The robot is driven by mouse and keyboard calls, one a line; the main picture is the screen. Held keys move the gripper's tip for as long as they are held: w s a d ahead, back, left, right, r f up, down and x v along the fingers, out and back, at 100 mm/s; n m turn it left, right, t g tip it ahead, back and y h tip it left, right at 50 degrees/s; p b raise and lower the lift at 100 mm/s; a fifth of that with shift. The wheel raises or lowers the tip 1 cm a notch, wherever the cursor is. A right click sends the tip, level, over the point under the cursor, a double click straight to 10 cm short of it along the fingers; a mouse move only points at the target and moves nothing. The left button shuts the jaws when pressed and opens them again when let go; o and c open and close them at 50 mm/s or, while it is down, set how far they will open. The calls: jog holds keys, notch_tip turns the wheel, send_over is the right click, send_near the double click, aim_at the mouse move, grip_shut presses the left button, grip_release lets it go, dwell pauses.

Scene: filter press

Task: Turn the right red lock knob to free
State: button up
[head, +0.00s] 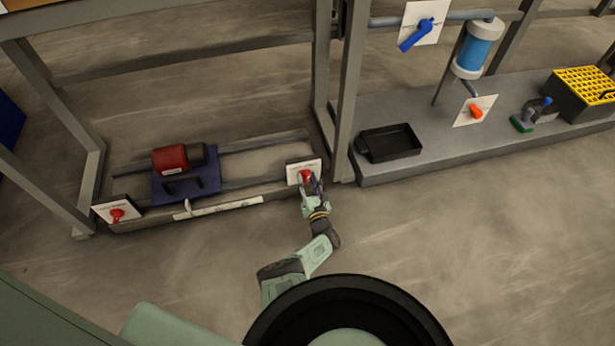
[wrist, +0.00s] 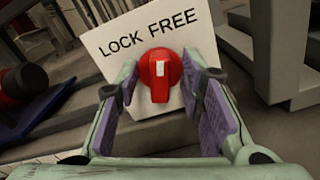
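The right red lock knob (head: 305,176) is on a white label plate (head: 297,166) at the right end of the low rail frame. In the wrist view the red knob (wrist: 160,75) is centred on its plate (wrist: 190,20), which reads LOCK on the left and FREE on the right. A white mark on the knob points up, between the two words. My gripper (wrist: 161,100) is open, with its purple-padded fingers on both sides of the knob. Gaps show between pads and knob, and I cannot tell whether either finger touches it.
The left red knob (head: 117,215) sits on its own plate at the frame's left end. A red motor-like unit (head: 172,158) on a blue plate rests between them. A grey post (head: 347,100) stands close right of the right knob. Open floor (head: 450,240) lies in front.

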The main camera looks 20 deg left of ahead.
jog(key=shift+c, duration=0.4)
grip_shut()
